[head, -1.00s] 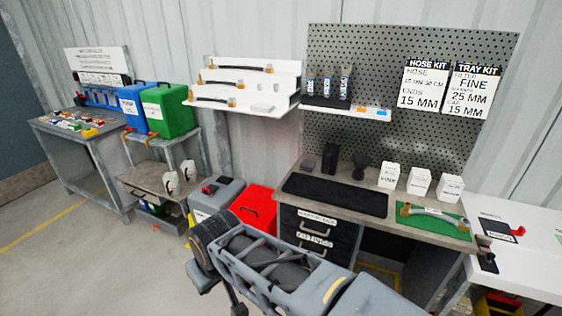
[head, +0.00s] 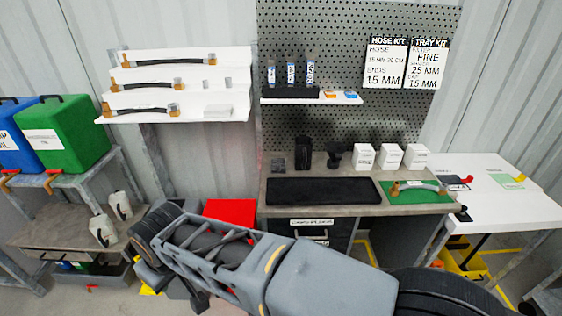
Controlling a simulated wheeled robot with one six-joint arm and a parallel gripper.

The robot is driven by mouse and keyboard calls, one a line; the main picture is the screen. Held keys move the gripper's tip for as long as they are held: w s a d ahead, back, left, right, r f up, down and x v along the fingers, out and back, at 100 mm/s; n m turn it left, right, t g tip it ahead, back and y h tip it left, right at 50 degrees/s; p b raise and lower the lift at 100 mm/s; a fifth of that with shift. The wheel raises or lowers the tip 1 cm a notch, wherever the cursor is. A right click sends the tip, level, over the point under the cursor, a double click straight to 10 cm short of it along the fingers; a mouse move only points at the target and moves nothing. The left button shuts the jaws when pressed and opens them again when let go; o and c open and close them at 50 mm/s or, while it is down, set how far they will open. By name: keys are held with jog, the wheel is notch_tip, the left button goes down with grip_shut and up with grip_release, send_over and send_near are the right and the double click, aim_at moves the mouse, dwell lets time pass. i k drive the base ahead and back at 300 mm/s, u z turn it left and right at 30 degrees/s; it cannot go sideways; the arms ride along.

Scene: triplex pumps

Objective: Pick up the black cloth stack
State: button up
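No item is clearly recognisable as a black cloth stack. On the grey workbench (head: 440,208), a flat black mat (head: 322,191) lies along the front left. Behind it stand a dark upright block (head: 303,153) and a black stand-like item (head: 335,155); at this size I cannot tell whether either is cloth. A small dark grey piece (head: 278,166) sits left of them. My arm crosses the lower middle of the view in front of the bench. My gripper's fingers do not show.
White boxes (head: 389,157) and a green mat (head: 400,192) with a hose (head: 418,186) are on the bench's right. A white table (head: 510,205) adjoins it. Shelves (head: 180,80) with hoses hang left. A red box (head: 232,211) and green container (head: 62,133) stand left.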

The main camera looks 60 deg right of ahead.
aim_at(277, 165)
jog(key=z, duration=0.9)
jog(key=i, duration=0.95)
jog(key=z, duration=1.05)
